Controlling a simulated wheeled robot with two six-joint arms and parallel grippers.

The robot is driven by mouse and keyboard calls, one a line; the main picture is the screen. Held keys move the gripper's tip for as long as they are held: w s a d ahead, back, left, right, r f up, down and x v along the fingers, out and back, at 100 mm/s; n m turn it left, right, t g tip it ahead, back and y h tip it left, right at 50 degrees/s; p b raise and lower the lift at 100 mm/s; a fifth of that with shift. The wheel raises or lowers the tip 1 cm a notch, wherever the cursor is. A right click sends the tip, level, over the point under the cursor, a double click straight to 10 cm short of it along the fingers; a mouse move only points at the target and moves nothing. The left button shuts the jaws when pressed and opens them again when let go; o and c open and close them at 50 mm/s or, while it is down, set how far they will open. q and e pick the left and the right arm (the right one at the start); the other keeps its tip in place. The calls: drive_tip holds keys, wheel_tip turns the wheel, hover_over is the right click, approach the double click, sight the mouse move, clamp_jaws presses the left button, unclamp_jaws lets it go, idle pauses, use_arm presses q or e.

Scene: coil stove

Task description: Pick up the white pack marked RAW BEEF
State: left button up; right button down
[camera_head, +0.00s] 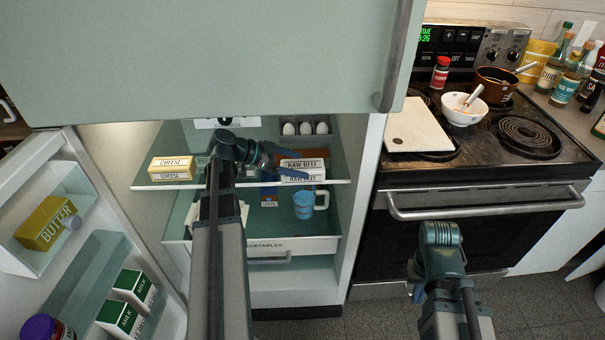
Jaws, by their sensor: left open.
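The white pack marked RAW BEEF (304,163) sits on the fridge's upper shelf, toward its right side, with its lettering facing me. My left gripper (290,166) reaches into the fridge and is open at the left end of the pack. One finger shows in front of the pack's left part; I cannot tell whether it touches. My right gripper (432,293) hangs in front of the oven, and its fingers are mostly hidden by its own arm.
A CHEESE pack (171,168) is left on the same shelf (335,182), with eggs (305,128) behind the beef. A blue cup (304,205) is below in the drawer. The open fridge door (95,210) is left; the freezer door (200,60) hangs above.

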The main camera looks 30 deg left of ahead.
use_arm(q)
clamp_jaws()
idle(0.5)
drive_tip(key=shift+r, duration=0.1)
